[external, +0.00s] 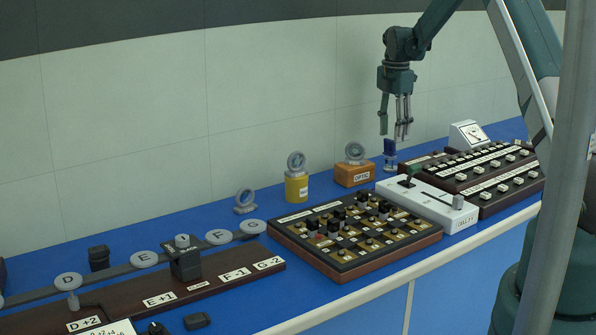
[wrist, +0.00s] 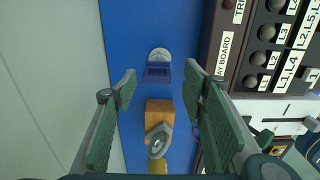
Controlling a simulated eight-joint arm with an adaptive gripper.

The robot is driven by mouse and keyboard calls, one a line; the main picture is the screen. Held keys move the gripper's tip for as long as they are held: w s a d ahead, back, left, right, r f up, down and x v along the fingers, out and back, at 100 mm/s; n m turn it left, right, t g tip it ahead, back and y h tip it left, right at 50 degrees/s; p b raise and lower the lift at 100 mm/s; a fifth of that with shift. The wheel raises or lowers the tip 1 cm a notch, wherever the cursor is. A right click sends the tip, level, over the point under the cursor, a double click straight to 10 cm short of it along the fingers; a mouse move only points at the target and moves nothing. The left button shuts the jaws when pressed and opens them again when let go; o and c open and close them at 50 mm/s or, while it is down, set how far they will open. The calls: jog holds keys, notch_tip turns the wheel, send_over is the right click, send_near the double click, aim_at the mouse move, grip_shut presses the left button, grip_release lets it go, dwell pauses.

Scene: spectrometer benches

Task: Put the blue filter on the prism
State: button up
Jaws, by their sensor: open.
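A small dark blue plate (external: 389,146), which looks like the blue filter, stands upright on a pale round base near the wall. In the wrist view the blue plate (wrist: 157,73) lies just beyond the fingertips, with its grey base (wrist: 160,54) behind it. My gripper (external: 394,124) is open and empty, pointing down above the plate and apart from it. In the wrist view the fingers (wrist: 160,84) are spread to either side, with nothing between the pads. I cannot tell which thing is the prism.
An orange box (external: 354,177) marked OPTIC carries a grey ring lens. A white slider box (external: 428,202), a switch board (external: 352,238) and a lettered rail (external: 190,290) lie in front. Blue bench shows between.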

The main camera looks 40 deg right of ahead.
aim_at(392, 141)
notch_tip(392, 141, up, 8)
jog(key=shift+f, duration=0.2)
dwell(0.5)
jog(key=shift+r, duration=0.1)
jog(key=s+a+r+m+t, duration=0.2)
jog(key=s+a+r+m, duration=0.2)
jog(key=s+a+r, duration=0.65)
jog(key=s+a+r+m+t, duration=0.1)
jog(key=s+a+r+m, duration=0.55)
jog(key=a+r, duration=0.75)
jog(key=s+a+m+t, duration=0.2)
jog(key=s+a, duration=1)
jog(key=s, duration=0.3)
jog(key=s+a+f+m+t, duration=0.1)
jog(key=s+a+f+m, duration=0.1)
jog(key=s, duration=0.6)
jog(key=s+a+f+m+t, duration=0.1)
jog(key=s+a+f+m, duration=0.2)
jog(key=s, duration=0.5)
jog(key=shift+a+f, duration=0.6)
jog(key=shift+a, duration=0.6)
